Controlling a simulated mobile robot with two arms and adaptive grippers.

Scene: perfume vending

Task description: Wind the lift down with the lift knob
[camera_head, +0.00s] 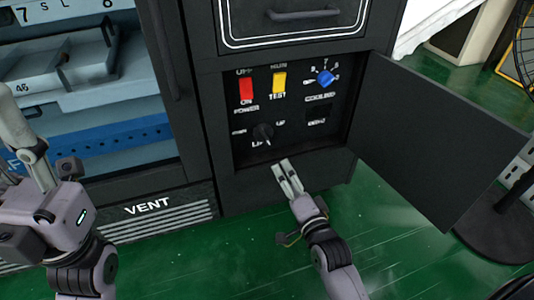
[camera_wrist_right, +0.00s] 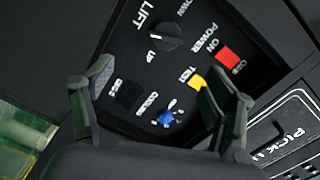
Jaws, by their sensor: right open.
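The lift knob (camera_head: 263,133) is a black rotary knob at the lower left of the control panel, with LIFT, UP and DOWN lettering around it. In the right wrist view the knob (camera_wrist_right: 166,37) shows fully, beyond my fingertips. My right gripper (camera_head: 284,168) is below and slightly right of the knob in the head view, near the panel's lower edge. In the wrist view its fingers (camera_wrist_right: 155,80) are spread apart with nothing between them, not touching the knob. My left gripper (camera_head: 42,165) is raised at the far left, before the glass cabinet; its opening is unclear.
A red power switch (camera_head: 246,91), a yellow test switch (camera_head: 279,83) and a blue cooling knob (camera_head: 325,78) share the panel. The open black door (camera_head: 430,135) sticks out to the right. A vent grille (camera_head: 165,222) lies at lower left. Green floor is clear in front.

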